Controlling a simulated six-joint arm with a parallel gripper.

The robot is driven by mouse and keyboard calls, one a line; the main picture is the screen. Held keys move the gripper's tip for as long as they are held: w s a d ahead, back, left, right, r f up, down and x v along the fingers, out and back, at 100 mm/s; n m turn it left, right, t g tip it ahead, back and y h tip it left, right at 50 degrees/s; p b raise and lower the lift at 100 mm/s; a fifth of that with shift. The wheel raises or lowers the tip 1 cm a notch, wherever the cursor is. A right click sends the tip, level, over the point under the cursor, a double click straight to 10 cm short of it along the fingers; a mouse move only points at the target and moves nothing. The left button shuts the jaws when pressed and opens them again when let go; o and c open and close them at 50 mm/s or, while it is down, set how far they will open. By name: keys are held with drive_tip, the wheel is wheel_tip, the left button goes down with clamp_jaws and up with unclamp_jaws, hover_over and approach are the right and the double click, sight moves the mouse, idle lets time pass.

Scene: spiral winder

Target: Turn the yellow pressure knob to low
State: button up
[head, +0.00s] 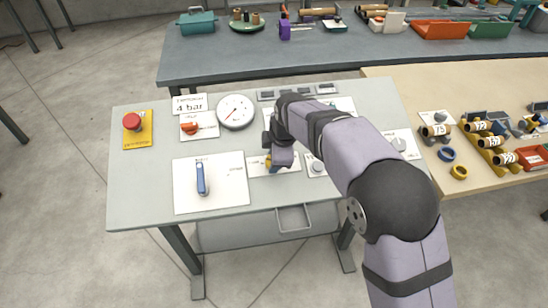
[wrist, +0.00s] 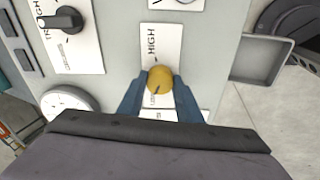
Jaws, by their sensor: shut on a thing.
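The yellow pressure knob (wrist: 160,80) is round and sits on a white plate (wrist: 150,52) marked HIGH at one end, with a partly covered word at the other. A short dark mark shows on the knob's lower part, toward the covered word. My gripper (wrist: 160,92) is shut on the knob, one blue finger on each side. In the head view my gripper (head: 271,163) reaches down to the front middle of the grey panel table (head: 140,185).
A blue lever (head: 200,178) stands left of my gripper; a grey knob (head: 317,167) is close on its right. Behind are a red valve handle (head: 190,128), a dial gauge (head: 235,112) and a "4 bar" sign (head: 189,104). A red stop button (head: 132,121) is far left.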

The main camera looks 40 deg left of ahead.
drive_tip(key=shift+n, duration=0.6)
drive_tip(key=o, duration=1)
drive_tip(key=shift+o, duration=0.2)
drive_tip(key=shift+r, duration=0.1)
drive_tip(key=b+v, duration=0.2)
drive_tip(key=v, duration=0.5)
drive_tip(key=shift+r, duration=0.1)
